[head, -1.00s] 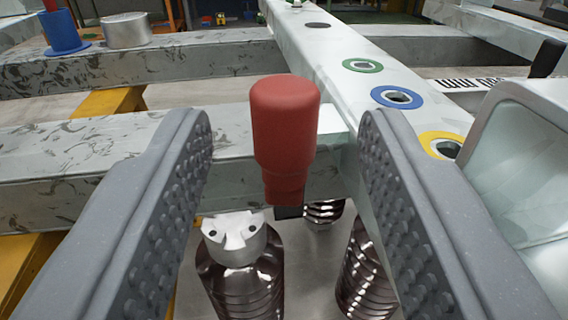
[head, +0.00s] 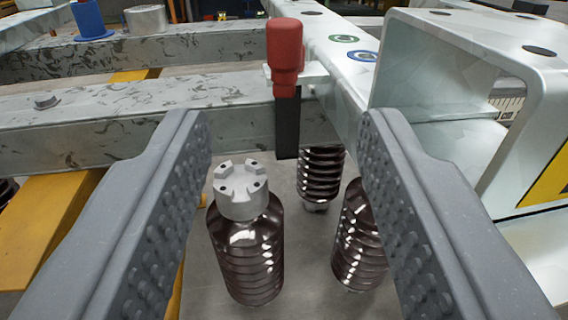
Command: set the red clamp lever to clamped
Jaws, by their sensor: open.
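The red clamp lever (head: 286,50) has a red grip on top of a dark flat shank (head: 287,125). It stands upright by the corner where the grey cross beam meets the pale rail. My gripper (head: 285,130) is open, with one studded grey finger on each side of the picture. The lever shows between the fingers but farther off, above the level of the fingertips. Nothing is between the pads. The lever's pivot and lower end are not clear to see.
Several dark ribbed insulators stand below, one with a grey slotted cap (head: 240,190). A pale bracket (head: 450,60) rises close to the right finger. The rail carries a green ring (head: 344,39) and a blue ring (head: 362,56). A blue part (head: 90,18) stands at the back left.

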